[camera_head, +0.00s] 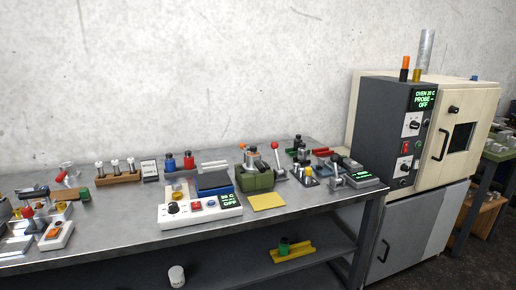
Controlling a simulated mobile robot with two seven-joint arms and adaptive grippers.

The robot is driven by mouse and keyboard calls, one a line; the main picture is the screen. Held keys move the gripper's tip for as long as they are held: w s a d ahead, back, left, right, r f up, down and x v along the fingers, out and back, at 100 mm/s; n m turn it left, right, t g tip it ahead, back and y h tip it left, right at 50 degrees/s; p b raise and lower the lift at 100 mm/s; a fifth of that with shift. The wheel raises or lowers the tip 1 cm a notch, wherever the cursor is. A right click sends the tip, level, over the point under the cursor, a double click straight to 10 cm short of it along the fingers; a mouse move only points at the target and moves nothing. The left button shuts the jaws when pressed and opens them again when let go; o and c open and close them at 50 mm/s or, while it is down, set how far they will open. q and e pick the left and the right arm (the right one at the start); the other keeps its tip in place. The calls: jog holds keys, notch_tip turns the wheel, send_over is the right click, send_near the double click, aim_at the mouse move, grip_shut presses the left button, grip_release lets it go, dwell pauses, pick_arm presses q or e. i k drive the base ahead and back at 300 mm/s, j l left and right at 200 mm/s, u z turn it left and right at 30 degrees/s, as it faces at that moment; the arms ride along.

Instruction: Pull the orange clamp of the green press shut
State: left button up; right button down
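The green press (258,181) stands on the metal workbench (120,222), right of the middle, behind a yellow pad (267,201). It has a green body with grey and dark metal parts on top. A small orange part (243,146) shows at its upper left; it is too small to tell whether this is the clamp or how far it is shut. A lever with a red knob (275,145) stands upright at its right. Neither of my grippers is in view, and nothing touches the press.
A tall oven (420,130) stands beyond the bench's right end. Bare bench lies along the front edge.

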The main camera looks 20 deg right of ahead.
aim_at(243, 146)
jog(key=i+l, duration=0.1)
jog(key=l, duration=0.45)
jog(key=i+l, duration=0.1)
jog(key=l, duration=0.45)
jog(key=i+l, duration=0.1)
jog(key=l, duration=0.4)
